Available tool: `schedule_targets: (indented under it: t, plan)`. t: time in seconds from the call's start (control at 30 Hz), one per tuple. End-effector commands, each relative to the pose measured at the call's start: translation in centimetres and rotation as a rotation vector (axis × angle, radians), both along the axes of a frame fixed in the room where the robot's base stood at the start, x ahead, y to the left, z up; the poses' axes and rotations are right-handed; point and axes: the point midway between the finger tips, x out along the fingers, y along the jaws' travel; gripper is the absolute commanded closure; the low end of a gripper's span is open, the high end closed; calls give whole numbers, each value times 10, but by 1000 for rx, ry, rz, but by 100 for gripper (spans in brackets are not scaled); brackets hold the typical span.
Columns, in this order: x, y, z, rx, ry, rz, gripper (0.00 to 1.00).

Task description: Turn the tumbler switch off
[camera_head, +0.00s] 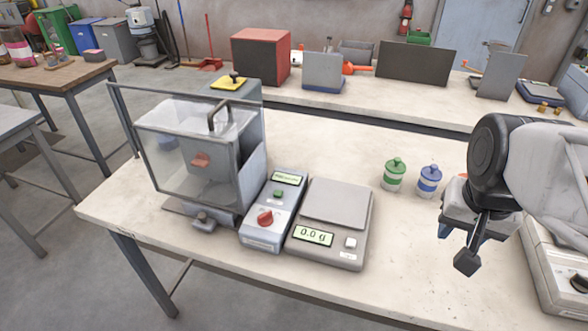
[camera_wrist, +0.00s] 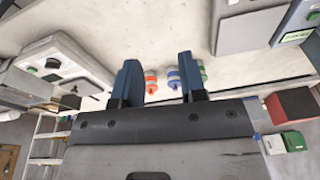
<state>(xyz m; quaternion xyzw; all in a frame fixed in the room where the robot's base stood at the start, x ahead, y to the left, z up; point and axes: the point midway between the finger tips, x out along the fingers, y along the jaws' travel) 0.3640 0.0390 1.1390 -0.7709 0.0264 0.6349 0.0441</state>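The bagger (camera_head: 205,150) stands at the left of the bench behind a clear guard. A grey control box (camera_head: 267,212) beside it carries a red knob (camera_head: 265,218), a green button (camera_head: 278,194) and a small lit display. A black lever-like part (camera_head: 236,77) stands on a yellow plate (camera_head: 230,84) on top of the bagger. I cannot tell for sure which of these is the tumbler switch, or its position. My gripper (camera_head: 466,250) is over the right of the bench, away from these controls. In the wrist view its two blue fingers (camera_wrist: 160,88) are apart with nothing between them.
A scale (camera_head: 328,222) reading 0.0 g adjoins the control box. Another device (camera_head: 556,265) is at the right edge. The bench between scale and gripper is clear.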

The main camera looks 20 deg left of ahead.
Motion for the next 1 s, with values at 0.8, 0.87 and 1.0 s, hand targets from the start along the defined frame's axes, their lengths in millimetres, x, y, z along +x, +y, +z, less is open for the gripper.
schedule_targets:
  t: [0.8,0.87,1.0]
  plan:
    - [101,192,-41,50,124,-224,62]
    - [104,210,-46,51,132,-242,62]
    - [110,251,-60,48,150,-283,62]
